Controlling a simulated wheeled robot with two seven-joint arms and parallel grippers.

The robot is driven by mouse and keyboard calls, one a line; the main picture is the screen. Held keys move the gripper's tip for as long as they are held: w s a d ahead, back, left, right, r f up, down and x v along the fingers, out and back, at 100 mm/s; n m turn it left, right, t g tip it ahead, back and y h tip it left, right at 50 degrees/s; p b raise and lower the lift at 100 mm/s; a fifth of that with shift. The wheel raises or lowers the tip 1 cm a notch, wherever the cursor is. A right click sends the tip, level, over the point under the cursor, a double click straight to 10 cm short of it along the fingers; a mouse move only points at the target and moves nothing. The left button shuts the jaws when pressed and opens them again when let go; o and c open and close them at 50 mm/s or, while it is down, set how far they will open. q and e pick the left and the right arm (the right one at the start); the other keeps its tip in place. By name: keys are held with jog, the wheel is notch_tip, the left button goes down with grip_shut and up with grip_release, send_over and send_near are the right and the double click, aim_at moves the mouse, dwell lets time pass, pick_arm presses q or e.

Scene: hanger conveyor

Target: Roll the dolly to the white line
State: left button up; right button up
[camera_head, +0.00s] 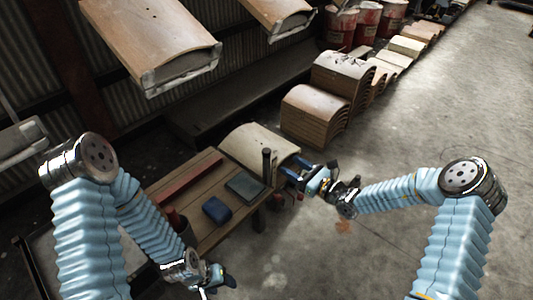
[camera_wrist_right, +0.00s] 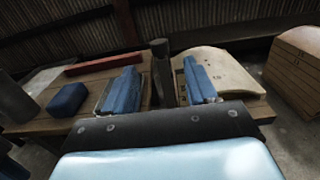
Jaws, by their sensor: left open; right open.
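A low wooden-topped platform (camera_head: 205,232), apparently the dolly, stands at the middle left; it also shows in the right wrist view (camera_wrist_right: 35,126). I cannot make out its wheels. A dark upright post (camera_head: 267,166) rises at its right end. My right gripper (camera_head: 296,177) is open beside the post. In the right wrist view the post (camera_wrist_right: 162,72) appears between the two blue fingers (camera_wrist_right: 160,88); I cannot tell whether they touch it. My left gripper (camera_head: 218,279) is open and low, near the platform's front side. I cannot make out a white line on the floor.
A red bar (camera_head: 190,178), a blue box (camera_head: 216,209), a dark flat case (camera_head: 245,187) and a cream curved panel (camera_head: 262,145) lie on or by the platform. Stacked curved panels (camera_head: 314,115) stand behind. Panels (camera_head: 150,45) hang overhead. Concrete floor (camera_head: 430,120) is clear at right.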

aim_at(270, 153)
jog(key=b+x, duration=0.1)
jog(key=x, duration=1.1)
jog(key=shift+s+b, duration=0.15)
jog(key=shift+b, duration=0.15)
jog(key=shift+f, duration=0.1)
grip_shut()
